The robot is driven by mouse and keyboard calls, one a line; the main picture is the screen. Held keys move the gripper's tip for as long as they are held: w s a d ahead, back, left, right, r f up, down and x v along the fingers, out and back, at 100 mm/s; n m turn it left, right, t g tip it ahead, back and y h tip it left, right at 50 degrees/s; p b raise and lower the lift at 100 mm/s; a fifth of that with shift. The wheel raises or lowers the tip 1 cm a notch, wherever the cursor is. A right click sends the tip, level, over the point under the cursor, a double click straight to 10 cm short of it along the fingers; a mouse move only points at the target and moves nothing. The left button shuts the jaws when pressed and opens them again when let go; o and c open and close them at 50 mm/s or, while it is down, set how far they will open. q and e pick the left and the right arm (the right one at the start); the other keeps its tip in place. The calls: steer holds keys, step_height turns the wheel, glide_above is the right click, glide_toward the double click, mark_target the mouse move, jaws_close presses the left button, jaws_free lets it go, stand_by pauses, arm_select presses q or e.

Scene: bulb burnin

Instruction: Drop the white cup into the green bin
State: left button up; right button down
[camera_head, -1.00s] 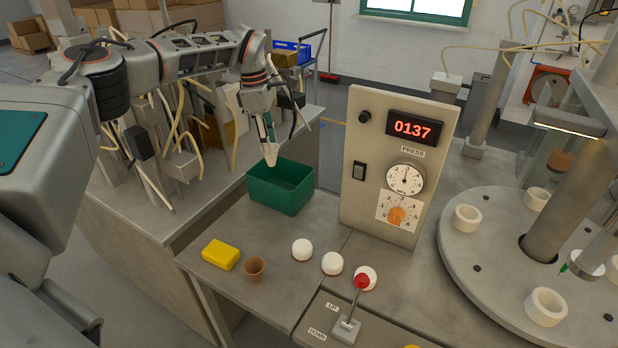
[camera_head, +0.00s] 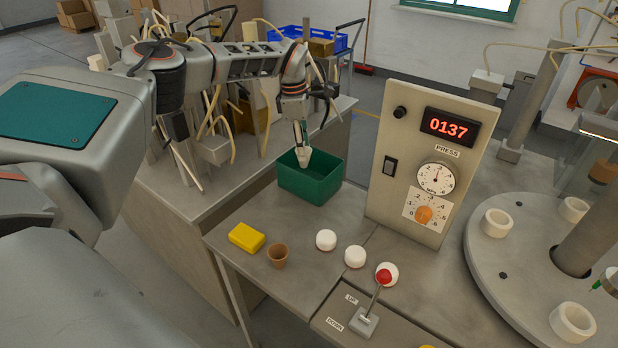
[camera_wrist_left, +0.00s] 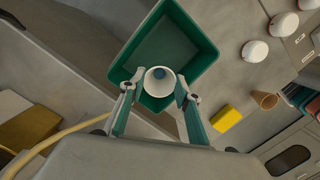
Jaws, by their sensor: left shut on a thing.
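My left gripper (camera_head: 304,160) hangs over the green bin (camera_head: 325,190), its fingertips low at the bin's opening. In the left wrist view, the left gripper (camera_wrist_left: 158,90) is shut on the white cup (camera_wrist_left: 152,88). The cup is round, with its opening toward the camera and a dark blue spot inside. Behind it in that view is the open green bin (camera_wrist_left: 205,66), its visible floor bare. In the head view the cup is hard to tell from the pale fingertips. I cannot make out my right gripper.
A yellow block (camera_head: 247,237), a brown cup (camera_head: 278,256) and several white domed buttons (camera_head: 326,240) are on the bench in front of the bin. A control panel (camera_head: 400,160) reading 0137 stands right of the bin. A round turntable (camera_head: 490,262) with white sockets is at far right.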

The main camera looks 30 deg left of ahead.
arm_select(q)
steer(key=o, duration=0.9)
steer(key=shift+c, duration=0.2)
steer(key=shift+r, duration=0.1)
step_height(320, 180, up, 12)
steer(key=a, duration=0.1)
steer(key=shift+s+a, duration=0.15)
steer(key=shift+s, duration=0.15)
